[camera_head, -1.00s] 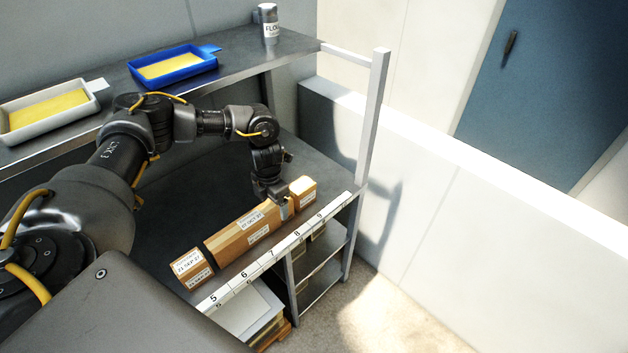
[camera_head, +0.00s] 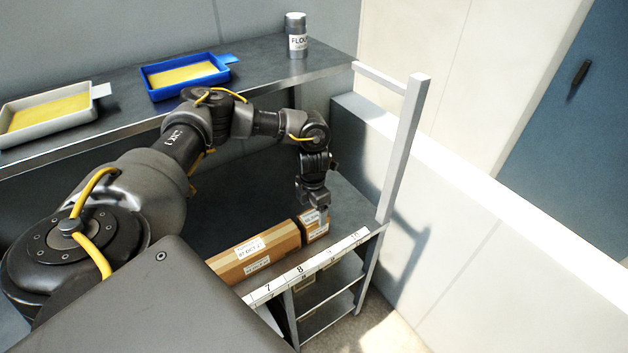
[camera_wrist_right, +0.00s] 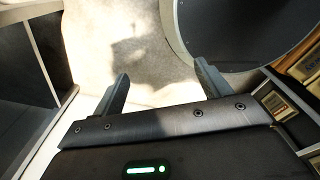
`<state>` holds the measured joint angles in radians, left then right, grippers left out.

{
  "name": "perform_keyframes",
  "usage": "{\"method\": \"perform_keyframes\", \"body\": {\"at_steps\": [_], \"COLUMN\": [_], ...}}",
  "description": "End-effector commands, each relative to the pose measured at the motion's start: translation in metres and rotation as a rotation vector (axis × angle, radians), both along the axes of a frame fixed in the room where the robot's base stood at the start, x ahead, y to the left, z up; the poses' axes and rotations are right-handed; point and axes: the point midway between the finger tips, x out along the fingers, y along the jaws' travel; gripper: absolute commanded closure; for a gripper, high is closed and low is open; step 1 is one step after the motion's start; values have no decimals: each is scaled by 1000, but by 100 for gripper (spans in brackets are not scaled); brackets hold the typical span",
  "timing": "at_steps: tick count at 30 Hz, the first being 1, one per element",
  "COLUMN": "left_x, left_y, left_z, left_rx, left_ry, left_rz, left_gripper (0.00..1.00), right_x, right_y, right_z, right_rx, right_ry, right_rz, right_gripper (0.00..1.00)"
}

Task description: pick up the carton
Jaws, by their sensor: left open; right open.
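A long brown carton (camera_head: 258,252) with white labels lies along the front of the dark shelf in the head view. A small brown carton (camera_head: 316,232) with a label sits just beyond its right end. My left gripper (camera_head: 319,212) points down at the small carton, its fingers at the carton's top. It is open; the far finger is hard to make out, and I cannot tell whether it touches the carton. My right gripper (camera_wrist_right: 163,84) shows in the right wrist view, open and empty above the pale floor.
A numbered white strip (camera_head: 310,268) runs along the shelf's front edge. A white post (camera_head: 405,150) stands at the right corner. The upper shelf holds a blue tray (camera_head: 228,72), a grey tray (camera_head: 50,125) and a flour can (camera_head: 296,38). A low white wall (camera_head: 470,200) stands at right.

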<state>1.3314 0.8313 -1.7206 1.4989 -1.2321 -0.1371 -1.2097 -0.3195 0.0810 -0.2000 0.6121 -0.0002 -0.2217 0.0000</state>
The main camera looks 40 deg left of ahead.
Motion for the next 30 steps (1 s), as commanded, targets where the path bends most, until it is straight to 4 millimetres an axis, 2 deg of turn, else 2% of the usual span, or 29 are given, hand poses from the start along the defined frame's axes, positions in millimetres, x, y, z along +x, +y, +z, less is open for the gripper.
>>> {"method": "perform_keyframes", "body": {"at_steps": [1, 4, 7, 10, 14, 22, 30], "left_x": [0, -1, -1, -1, -1, -2, -1], "left_y": [0, 1, 1, 1, 1, 0, -1], "left_z": [-16, -30, -35, -34, -42, -83, -85], "left_rx": [0, 1, 0, 0, 0, 2, 0], "left_ry": [1, 1, 0, 0, 1, 2, 1], "left_rz": [0, 2, 3, 3, 3, 3, 3], "left_gripper": [20, 20, 20, 20, 20, 20, 20], "right_x": [2, 14, 29, 35, 32, 14, 19], "right_y": [0, 0, 1, 1, 1, 1, 2], "right_z": [-14, -25, -27, -25, -32, -65, -65], "right_rx": [0, 1, 2, 3, 3, 2, 3], "right_ry": [-3, -17, -38, -48, -43, -20, -26], "right_rz": [0, 0, 0, 0, 0, 0, 0], "right_gripper": [24, 24, 24, 24, 24, 24, 24]}}
